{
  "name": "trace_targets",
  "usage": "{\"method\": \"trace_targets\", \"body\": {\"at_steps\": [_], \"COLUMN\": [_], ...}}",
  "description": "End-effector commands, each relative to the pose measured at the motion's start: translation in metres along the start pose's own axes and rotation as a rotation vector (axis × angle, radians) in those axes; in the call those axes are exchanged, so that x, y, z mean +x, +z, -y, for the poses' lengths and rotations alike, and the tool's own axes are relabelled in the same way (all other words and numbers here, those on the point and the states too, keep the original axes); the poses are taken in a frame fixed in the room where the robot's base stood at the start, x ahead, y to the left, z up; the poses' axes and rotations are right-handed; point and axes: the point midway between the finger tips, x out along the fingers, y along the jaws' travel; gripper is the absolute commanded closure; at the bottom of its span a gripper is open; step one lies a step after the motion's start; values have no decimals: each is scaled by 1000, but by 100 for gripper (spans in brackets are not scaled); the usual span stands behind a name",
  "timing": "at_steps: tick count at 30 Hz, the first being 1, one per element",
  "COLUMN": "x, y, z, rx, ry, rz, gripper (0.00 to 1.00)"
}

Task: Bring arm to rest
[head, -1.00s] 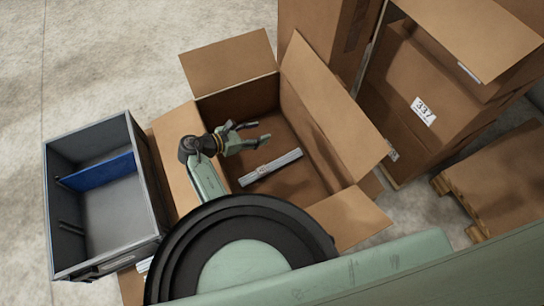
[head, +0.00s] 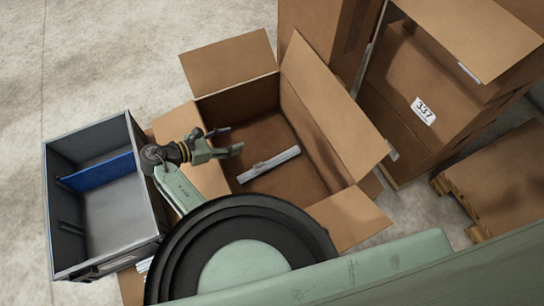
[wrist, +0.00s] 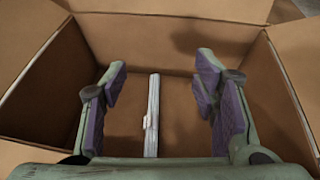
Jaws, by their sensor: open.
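My gripper (head: 231,141) is open and empty, over the left part of an open cardboard box (head: 240,101) in the head view. In the wrist view my gripper (wrist: 163,100) shows its two padded fingers wide apart. A flat light-grey bar (head: 268,165) with a small pale piece on its middle lies on the box floor. In the wrist view the bar (wrist: 153,105) lies beyond and between the fingers, apart from both.
A grey bin (head: 110,208) with a blue divider (head: 98,172) stands left of the box. Stacked cartons, one labelled 337 (head: 423,110), stand at the right, near a wooden pallet (head: 460,208). The box's flaps stand open. Concrete floor is free at upper left.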

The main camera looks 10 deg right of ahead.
Motion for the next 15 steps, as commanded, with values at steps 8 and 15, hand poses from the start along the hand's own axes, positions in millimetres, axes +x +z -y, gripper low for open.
{"method": "trace_targets", "body": {"at_steps": [8, 15], "x": [-15, -14], "y": [0, 0], "z": [0, 0], "rx": [1, 1], "ry": [-1, -1], "rz": [0, 0], "gripper": [45, 45]}}
